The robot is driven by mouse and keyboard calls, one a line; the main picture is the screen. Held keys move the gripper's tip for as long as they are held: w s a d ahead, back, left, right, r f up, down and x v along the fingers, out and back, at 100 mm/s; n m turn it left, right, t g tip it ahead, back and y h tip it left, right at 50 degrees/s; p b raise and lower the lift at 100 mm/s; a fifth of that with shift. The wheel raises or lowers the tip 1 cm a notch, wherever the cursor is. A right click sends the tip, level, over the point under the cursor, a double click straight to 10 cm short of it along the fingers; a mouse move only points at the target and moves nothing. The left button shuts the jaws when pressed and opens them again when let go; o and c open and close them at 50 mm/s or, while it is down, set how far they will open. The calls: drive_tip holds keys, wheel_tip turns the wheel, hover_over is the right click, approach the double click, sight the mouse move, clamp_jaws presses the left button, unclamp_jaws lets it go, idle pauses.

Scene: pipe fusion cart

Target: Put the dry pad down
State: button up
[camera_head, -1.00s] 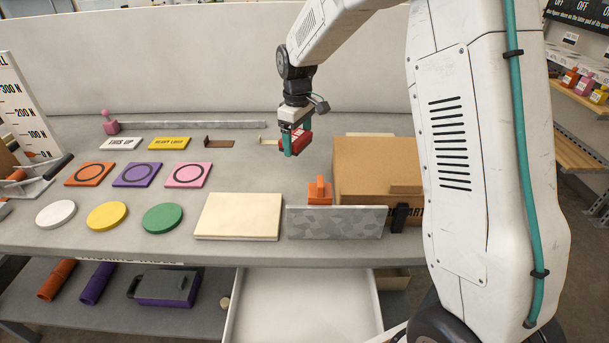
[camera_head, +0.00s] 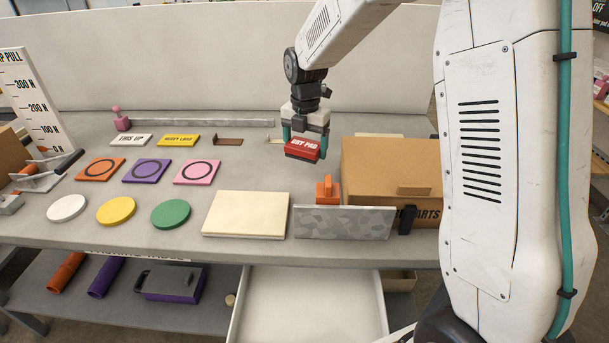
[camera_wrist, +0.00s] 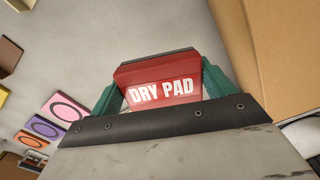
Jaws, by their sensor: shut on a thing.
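The dry pad (camera_head: 303,149) is a red block with white "DRY PAD" lettering. My gripper (camera_head: 304,146) is shut on it, with a green finger on each side. It hangs above the back part of the grey table (camera_head: 250,165), behind the orange-handled tool and left of the cardboard box. In the wrist view the dry pad (camera_wrist: 165,85) sits between the green fingers (camera_wrist: 160,92), its lettering facing the camera. The gap between the pad and the table is hard to judge.
A cardboard box (camera_head: 385,165) stands to the right. An orange-handled block (camera_head: 327,189) and a speckled grey plate (camera_head: 345,222) stand in front. A cream board (camera_head: 246,212), coloured discs (camera_head: 116,211) and ringed tiles (camera_head: 147,171) lie left. Bare tabletop lies left of the pad.

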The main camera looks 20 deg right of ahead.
sight(305, 178)
wheel_tip(305, 178, down, 8)
drive_tip(key=shift+f, duration=0.1)
idle(0.4)
